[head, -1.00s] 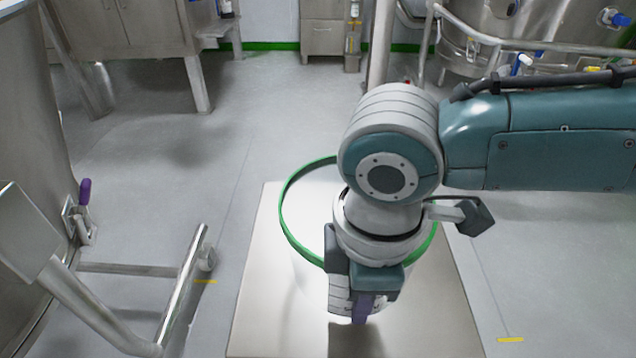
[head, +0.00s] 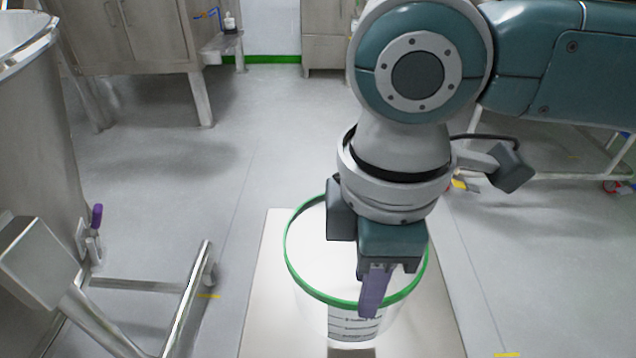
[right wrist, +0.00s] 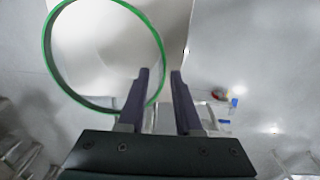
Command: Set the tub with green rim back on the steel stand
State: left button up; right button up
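The white tub with the green rim (head: 290,262) is upright over the pale top of the steel stand (head: 262,325) and appears to rest on it. Dark markings show on its front wall. My right gripper (head: 376,300) points down at the tub's near right rim, and one purple finger crosses in front of the rim. In the right wrist view the two fingers (right wrist: 159,72) are apart. The tub's rim (right wrist: 48,55) passes by the left finger, with no clear contact. My right wrist hides part of the tub's far rim. My left gripper is not in view.
A steel vessel (head: 45,130) with a tubular frame (head: 190,300) stands at the left. A steel cabinet (head: 135,35) is at the back left. A wheeled white frame (head: 560,165) stands at the right. Grey floor (head: 190,160) is clear between them.

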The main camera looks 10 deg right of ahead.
jog(key=s+a+r+m+t+y, duration=0.1)
jog(key=s+a+r+m+y, duration=0.1)
jog(key=s+a+m+y, duration=0.35)
jog(key=s+d+m+t+h, duration=0.2)
jog(key=s+d+m+h, duration=0.3)
jog(key=d, duration=0.8)
jog(key=shift+s+d+f+m, duration=0.2)
jog(key=shift+s+f+m, duration=0.25)
jog(key=shift+s+m, duration=0.75)
